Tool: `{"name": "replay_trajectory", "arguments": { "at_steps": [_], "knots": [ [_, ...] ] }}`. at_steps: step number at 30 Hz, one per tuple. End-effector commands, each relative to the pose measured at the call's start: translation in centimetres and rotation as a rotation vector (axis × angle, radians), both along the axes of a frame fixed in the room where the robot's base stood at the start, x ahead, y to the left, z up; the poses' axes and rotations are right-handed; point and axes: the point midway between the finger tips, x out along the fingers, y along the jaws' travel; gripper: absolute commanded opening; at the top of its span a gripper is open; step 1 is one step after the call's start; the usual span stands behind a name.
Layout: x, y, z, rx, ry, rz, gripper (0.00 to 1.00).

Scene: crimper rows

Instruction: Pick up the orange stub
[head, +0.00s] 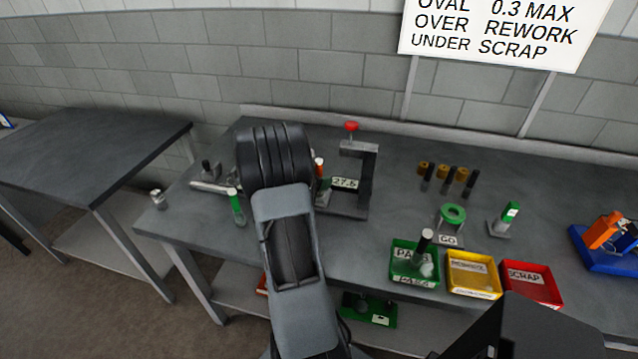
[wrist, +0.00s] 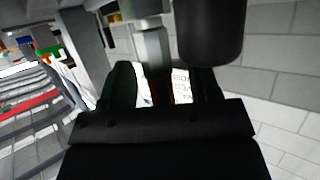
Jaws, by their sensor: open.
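My gripper is hidden behind my own arm in the head view. In the wrist view my gripper (wrist: 165,80) is open, with a dark finger on each side. A grey post and a dark reddish strip show beyond and between the fingers. I cannot tell whether the strip is the stub, or whether anything touches it.
A press with a red knob (head: 351,127) stands right of the orange-topped piece. A green stub (head: 236,204) stands left of my arm. Green (head: 402,278), yellow (head: 474,290) and red (head: 545,300) trays line the front edge.

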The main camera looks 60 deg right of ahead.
Motion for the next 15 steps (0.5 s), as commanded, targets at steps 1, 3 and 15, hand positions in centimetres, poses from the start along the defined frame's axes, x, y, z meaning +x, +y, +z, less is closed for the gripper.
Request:
{"name": "replay_trajectory", "arguments": {
  "at_steps": [1,3,15],
  "knots": [
    [0.01,0.01,0.0,0.0,0.0,0.0,0.56],
    [0.02,0.01,0.01,0.0,0.0,0.0,0.56],
    [0.01,0.04,0.03,0.0,0.0,0.0,0.2]
  ]
}}
